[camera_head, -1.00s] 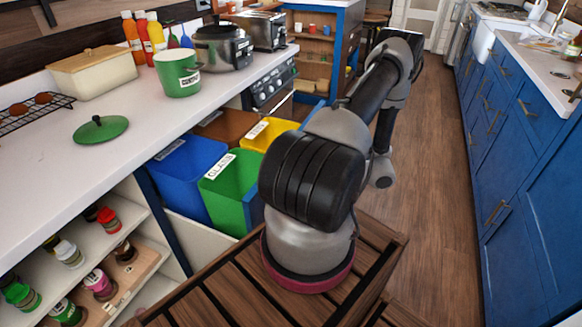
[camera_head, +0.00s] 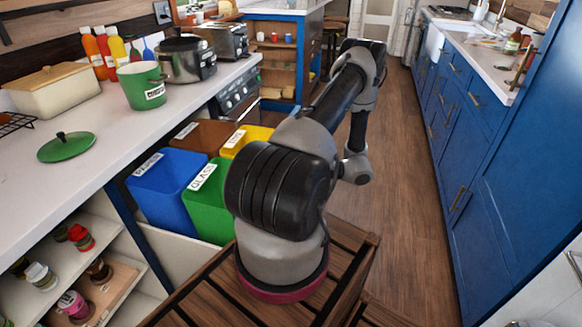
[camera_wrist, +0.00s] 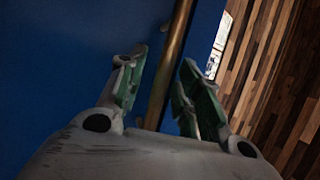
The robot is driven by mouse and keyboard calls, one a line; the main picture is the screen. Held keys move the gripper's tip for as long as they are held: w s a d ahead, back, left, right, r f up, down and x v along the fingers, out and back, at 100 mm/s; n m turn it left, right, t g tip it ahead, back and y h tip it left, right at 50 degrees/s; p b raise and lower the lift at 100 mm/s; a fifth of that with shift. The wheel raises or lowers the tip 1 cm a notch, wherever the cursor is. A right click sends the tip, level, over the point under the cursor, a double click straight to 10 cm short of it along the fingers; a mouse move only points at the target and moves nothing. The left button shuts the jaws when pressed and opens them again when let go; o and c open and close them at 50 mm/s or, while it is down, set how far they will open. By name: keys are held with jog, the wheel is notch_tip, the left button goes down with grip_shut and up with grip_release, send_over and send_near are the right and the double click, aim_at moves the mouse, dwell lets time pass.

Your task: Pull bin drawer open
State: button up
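The bin drawer stands pulled out from under the counter; its pale side wall (camera_head: 180,252) shows in the head view. It holds a blue bin (camera_head: 160,190), a green bin (camera_head: 207,205), a brown bin (camera_head: 203,136) and a yellow bin (camera_head: 250,136). Most of the drawer's front is hidden behind my arm in the head view. In the wrist view a blue panel (camera_wrist: 60,70) carries a brass bar handle (camera_wrist: 168,65). My gripper (camera_wrist: 163,62) has its fingers apart, one on each side of the handle, with a visible gap at the left finger.
The white counter (camera_head: 100,125) above holds a green pot (camera_head: 140,88), a green lid (camera_head: 66,147) and a bread box (camera_head: 58,90). Open shelves with jars (camera_head: 70,300) lie left of the drawer. Blue cabinets (camera_head: 470,130) line the right side; wooden floor (camera_head: 410,200) between is clear.

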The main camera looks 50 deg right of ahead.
jog(key=v, duration=1.2)
jog(key=shift+f, duration=0.1)
